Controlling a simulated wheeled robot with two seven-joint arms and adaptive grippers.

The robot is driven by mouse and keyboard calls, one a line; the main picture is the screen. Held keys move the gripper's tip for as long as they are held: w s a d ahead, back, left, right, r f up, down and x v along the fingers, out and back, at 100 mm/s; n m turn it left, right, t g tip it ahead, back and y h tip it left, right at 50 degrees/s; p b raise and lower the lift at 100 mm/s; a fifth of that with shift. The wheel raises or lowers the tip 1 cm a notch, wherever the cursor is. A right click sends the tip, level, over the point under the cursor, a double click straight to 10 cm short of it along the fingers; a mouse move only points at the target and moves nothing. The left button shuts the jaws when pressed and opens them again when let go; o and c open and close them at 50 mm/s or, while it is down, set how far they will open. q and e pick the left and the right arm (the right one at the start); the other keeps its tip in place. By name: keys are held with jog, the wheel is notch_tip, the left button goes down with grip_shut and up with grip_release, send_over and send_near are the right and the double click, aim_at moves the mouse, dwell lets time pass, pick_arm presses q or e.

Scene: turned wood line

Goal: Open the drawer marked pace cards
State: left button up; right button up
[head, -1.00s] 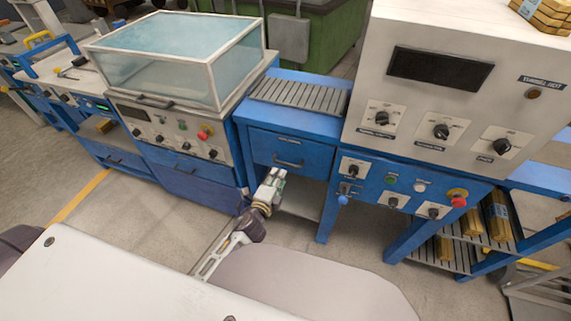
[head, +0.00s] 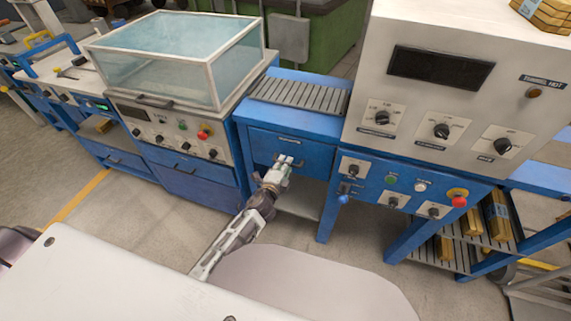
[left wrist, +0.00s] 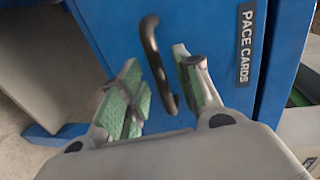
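The blue drawer marked PACE CARDS (head: 312,158) is in the blue stand under the slatted roller top, and it looks closed. Its label (left wrist: 245,45) reads clearly in the left wrist view. Its dark bar handle (left wrist: 154,60) lies between my left gripper's two green-padded fingers (left wrist: 158,92). The fingers are apart, with a gap between the handle and the left finger. In the head view my left gripper (head: 286,163) is at the drawer front and covers most of the handle. My right gripper is in neither view.
A cabinet with a clear-lidded box (head: 180,55) stands to the left. A grey control panel (head: 450,100) with knobs stands to the right, above a blue panel with a red button (head: 459,201). An open shelf (head: 300,204) lies below the drawer.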

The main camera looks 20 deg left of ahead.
pick_arm(q)
jog(key=shift+x, duration=0.8)
jog(key=shift+c, duration=0.2)
grip_shut()
